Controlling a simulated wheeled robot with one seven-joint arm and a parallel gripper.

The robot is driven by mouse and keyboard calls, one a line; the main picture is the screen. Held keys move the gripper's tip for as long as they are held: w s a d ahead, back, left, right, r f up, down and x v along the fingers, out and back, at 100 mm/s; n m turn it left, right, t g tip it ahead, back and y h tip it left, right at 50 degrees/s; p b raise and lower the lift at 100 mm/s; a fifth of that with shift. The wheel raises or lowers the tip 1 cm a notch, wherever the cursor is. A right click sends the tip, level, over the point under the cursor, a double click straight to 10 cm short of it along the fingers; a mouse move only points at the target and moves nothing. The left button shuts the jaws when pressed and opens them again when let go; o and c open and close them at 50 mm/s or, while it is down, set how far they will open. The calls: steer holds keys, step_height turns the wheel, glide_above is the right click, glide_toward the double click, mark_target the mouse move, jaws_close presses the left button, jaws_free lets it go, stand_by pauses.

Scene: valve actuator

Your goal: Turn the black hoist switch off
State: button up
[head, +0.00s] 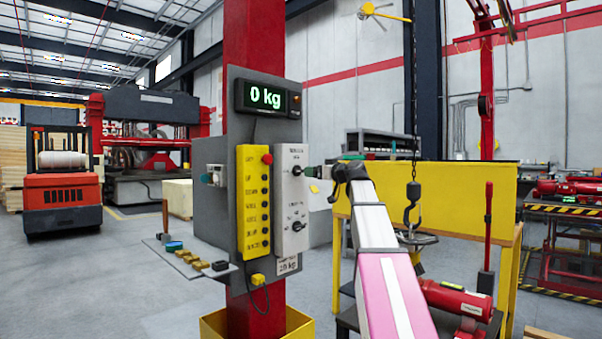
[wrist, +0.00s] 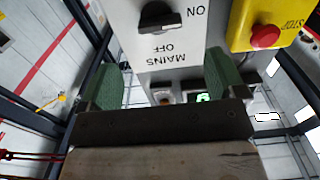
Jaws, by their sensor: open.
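A white switch panel (head: 291,205) carries an upper black rotary knob (head: 297,170) and a lower black rotary knob (head: 298,227). Their labels are too small to read in the head view. In the wrist view, upside down, a black knob (wrist: 157,16) sits near lettering reading MAINS, OFF and ON; this appears to be the upper knob. No label reading hoist is legible. My gripper (head: 316,173) is just right of the upper knob in the head view. In the wrist view its green-padded fingers (wrist: 162,75) are spread, with nothing between them; the knob lies beyond the fingertips.
A yellow button box (head: 253,205) with a red stop button (wrist: 265,37) adjoins the panel. Above is a display (head: 267,97) reading 0 kg. A hook (head: 412,205) hangs right of my arm. A small shelf (head: 190,262) with loose parts juts left.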

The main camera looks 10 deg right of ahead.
mark_target(301, 171)
steer(key=x, duration=0.9)
steer(key=c, duration=0.9)
